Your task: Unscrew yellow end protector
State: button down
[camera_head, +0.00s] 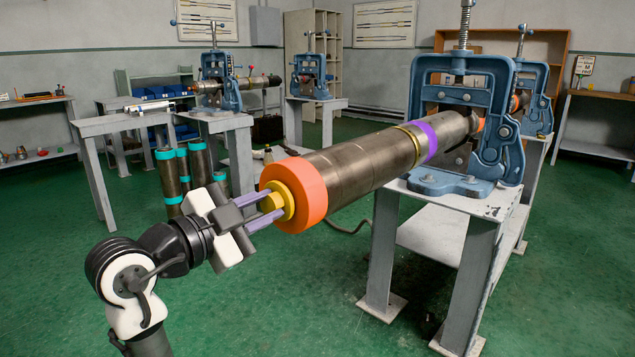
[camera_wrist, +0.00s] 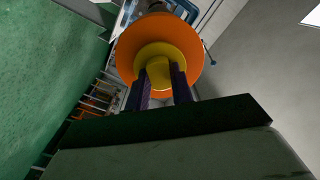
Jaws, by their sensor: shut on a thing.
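The yellow end protector (camera_head: 285,203) sits in the orange ring (camera_head: 312,190) on the near end of a large steel pipe (camera_head: 350,164). It also shows in the wrist view as a yellow disc with a raised middle (camera_wrist: 158,70), inside the orange ring (camera_wrist: 191,50). My gripper (camera_head: 268,210) is shut on the raised middle part of the yellow protector, one purple finger on each side. In the wrist view the two fingers (camera_wrist: 160,88) reach up to it. The protector is seated in the orange ring, with no gap that I can see.
A blue vise (camera_head: 498,150) on a grey stand (camera_head: 473,205) holds the pipe, which juts out to the left. A purple band (camera_head: 428,141) circles it. Other vises and benches stand behind. Several dark tubes (camera_head: 169,177) stand upright on the left. The green floor below the pipe is mostly clear.

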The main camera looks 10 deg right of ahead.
jog(key=shift+r+n+p, duration=0.15)
jog(key=shift+n+p, duration=2.75)
jog(key=shift+n, duration=0.4)
jog(key=shift+a+n+p, duration=0.1)
jog(key=shift+n+p, duration=1.7)
jog(key=shift+p, duration=0.1)
jog(key=shift+n+p, duration=1.5)
jog(key=shift+p, duration=0.35)
jog(key=shift+n+p, duration=0.5)
jog(key=shift+p, duration=0.05)
jog(key=shift+n+p, duration=2.8)
jog(key=shift+p, duration=1.15)
jog(key=shift+n+p, duration=2.4)
jog(key=shift+p, duration=1.35)
